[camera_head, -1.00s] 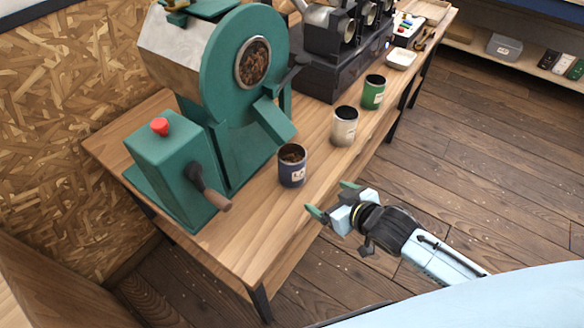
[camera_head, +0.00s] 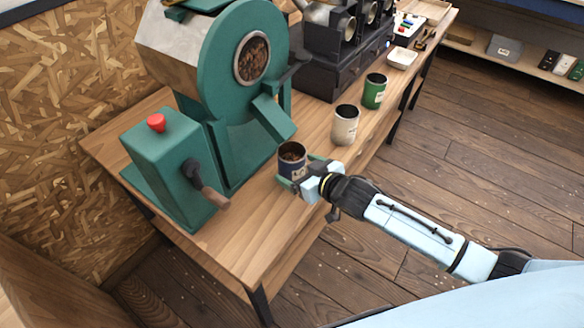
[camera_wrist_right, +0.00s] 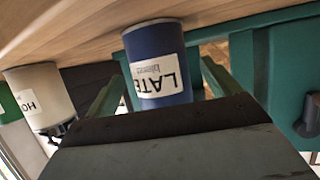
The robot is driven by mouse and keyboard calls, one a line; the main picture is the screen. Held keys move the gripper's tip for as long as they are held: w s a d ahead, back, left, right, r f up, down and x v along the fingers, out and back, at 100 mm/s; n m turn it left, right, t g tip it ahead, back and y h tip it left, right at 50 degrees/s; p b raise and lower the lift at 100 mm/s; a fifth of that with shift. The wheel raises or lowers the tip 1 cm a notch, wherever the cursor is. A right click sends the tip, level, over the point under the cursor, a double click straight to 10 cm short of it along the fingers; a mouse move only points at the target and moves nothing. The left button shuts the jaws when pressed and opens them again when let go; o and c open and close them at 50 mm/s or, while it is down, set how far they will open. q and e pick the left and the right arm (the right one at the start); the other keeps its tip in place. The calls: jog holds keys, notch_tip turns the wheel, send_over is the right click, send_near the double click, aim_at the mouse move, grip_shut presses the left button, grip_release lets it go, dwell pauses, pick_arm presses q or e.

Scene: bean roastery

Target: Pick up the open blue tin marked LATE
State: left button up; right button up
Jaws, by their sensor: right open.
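The open blue tin (camera_head: 292,163) stands upright on the wooden bench, below the chute of the green roaster, with brown beans at its mouth. In the right wrist view the tin (camera_wrist_right: 155,50) appears upside down, with a white label reading LATE. My right gripper (camera_head: 298,170) is open around the tin. In the right wrist view one finger of the right gripper (camera_wrist_right: 160,85) is on each side of the tin, with a gap visible on both sides. My left gripper is not in view.
A cream tin (camera_head: 345,126) and a green tin (camera_head: 374,92) stand behind to the right. The green roaster (camera_head: 235,75) with its crank handle (camera_head: 213,197) is close on the left. The wooden bench (camera_head: 250,235) is clear in front.

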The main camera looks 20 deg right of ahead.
jog(key=x, duration=0.3)
jog(key=shift+w+f+b, duration=0.1)
jog(key=shift+f+b, duration=0.2)
jog(key=shift+f, duration=0.05)
jog(key=c, duration=1.3)
